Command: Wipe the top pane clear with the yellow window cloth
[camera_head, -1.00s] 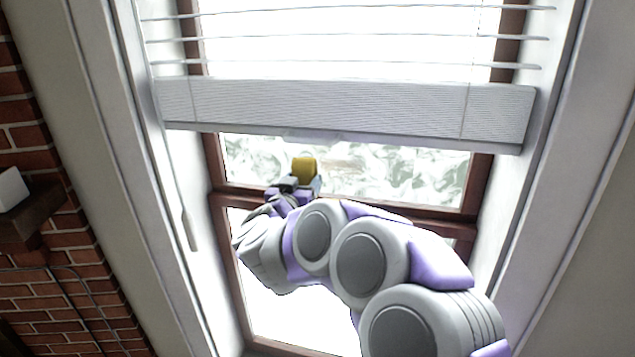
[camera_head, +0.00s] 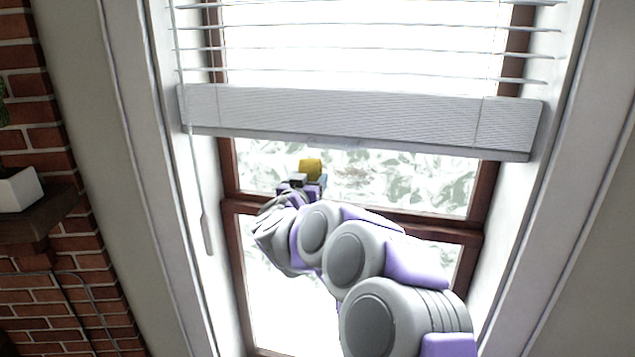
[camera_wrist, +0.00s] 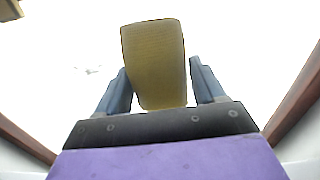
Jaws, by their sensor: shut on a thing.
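The yellow window cloth (camera_head: 311,167) is in front of the left part of the top pane (camera_head: 410,185), just below the blind. It also shows in the wrist view (camera_wrist: 154,62), upright between the two blue-grey fingers. My gripper (camera_head: 309,182) is shut on the cloth; in the wrist view the fingers (camera_wrist: 160,82) stand on either side of it. The top pane has a whitish and grey-green mottled look in the head view. I cannot tell whether the cloth touches the glass.
A white blind with a thick bottom rail (camera_head: 350,120) hangs over the upper window. A brown crossbar (camera_head: 410,222) runs below the top pane. A blind wand (camera_head: 207,235) hangs at the left. A mantel (camera_head: 40,215) with a white pot (camera_head: 18,190) juts from the brick wall at left.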

